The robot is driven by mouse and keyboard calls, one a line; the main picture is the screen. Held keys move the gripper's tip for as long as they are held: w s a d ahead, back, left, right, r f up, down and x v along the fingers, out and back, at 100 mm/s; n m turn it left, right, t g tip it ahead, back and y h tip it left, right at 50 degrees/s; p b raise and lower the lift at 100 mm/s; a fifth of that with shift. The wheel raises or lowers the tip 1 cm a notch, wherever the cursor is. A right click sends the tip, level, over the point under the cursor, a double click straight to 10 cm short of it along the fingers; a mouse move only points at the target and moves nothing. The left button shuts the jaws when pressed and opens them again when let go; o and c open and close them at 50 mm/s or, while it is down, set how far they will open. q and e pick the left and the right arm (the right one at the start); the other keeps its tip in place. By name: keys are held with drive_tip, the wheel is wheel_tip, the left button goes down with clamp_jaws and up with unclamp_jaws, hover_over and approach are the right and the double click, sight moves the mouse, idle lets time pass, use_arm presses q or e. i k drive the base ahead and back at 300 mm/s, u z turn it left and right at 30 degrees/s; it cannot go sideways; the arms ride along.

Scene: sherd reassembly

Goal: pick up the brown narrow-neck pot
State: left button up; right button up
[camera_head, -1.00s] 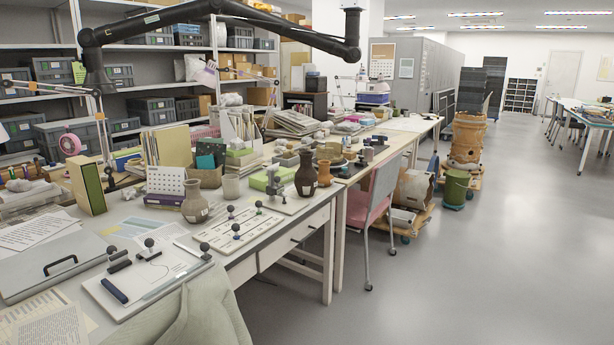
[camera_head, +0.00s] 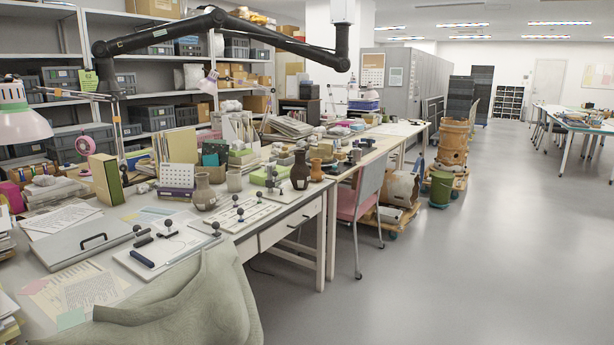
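A dark brown pot (camera_head: 299,171) with a narrow neck and a small pale label stands upright on the workbench (camera_head: 120,292), near its front edge. A second narrow-neck pot (camera_head: 204,194), greyer brown and also labelled, stands upright further left on the same bench, behind a white board. I cannot tell from colour alone which one the task names, though the dark one is the browner. Neither of my grippers is in view.
A white board with dark knobs (camera_head: 238,214) lies in front of the pots. A pink chair (camera_head: 359,203) stands at the bench's far end. The floor (camera_head: 470,260) to the right is clear.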

sight(301, 175)
drive_tip(key=z, duration=0.65)
drive_tip(key=i, duration=2)
drive_tip(key=u, duration=0.25)
drive_tip(key=i, duration=1.25)
drive_tip(key=u, duration=1.7)
drive_tip(key=i, duration=0.55)
drive_tip(key=u, duration=0.45)
